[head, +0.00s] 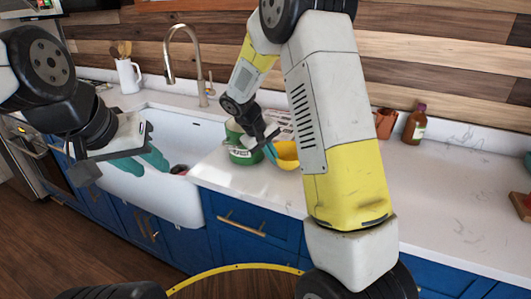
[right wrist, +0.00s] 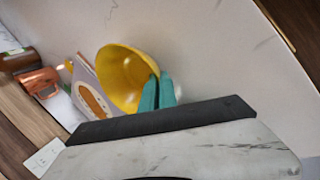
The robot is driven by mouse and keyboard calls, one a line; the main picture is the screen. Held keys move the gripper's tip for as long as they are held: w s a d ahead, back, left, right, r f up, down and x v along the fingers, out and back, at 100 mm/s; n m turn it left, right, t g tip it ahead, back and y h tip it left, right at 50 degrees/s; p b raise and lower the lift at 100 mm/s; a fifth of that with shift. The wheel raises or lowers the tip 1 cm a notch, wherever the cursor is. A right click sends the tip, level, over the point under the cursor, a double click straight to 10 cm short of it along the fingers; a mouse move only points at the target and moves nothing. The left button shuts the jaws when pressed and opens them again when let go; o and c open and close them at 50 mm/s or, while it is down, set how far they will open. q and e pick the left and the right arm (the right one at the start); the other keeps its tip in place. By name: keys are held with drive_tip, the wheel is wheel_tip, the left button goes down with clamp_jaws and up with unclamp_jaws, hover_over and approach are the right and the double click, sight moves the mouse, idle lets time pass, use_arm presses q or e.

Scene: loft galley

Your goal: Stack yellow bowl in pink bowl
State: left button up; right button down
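The yellow bowl (head: 288,156) is at the counter's front part, left of my right forearm. It also shows in the right wrist view (right wrist: 118,75), its hollow facing the camera. My right gripper (head: 270,150) has its teal fingers (right wrist: 158,92) close together at the bowl's rim, one inside and one outside, and looks shut on it. I cannot tell whether the bowl touches the counter. My left gripper (head: 142,164) is open and empty in front of the sink, its teal fingers apart.
The white sink (head: 178,203) with its tall faucet (head: 170,60) lies left. A green container (head: 240,150) stands behind my right gripper. A copper mug (head: 385,123) and brown bottle (head: 415,122) stand by the wall. The counter (head: 440,180) to the right is mostly clear.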

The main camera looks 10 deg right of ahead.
drive_tip(key=shift+f, duration=0.6)
drive_tip(key=shift+f, duration=0.1)
drive_tip(key=c, duration=1.6)
unclamp_jaws()
drive_tip(key=shift+c, duration=0.2)
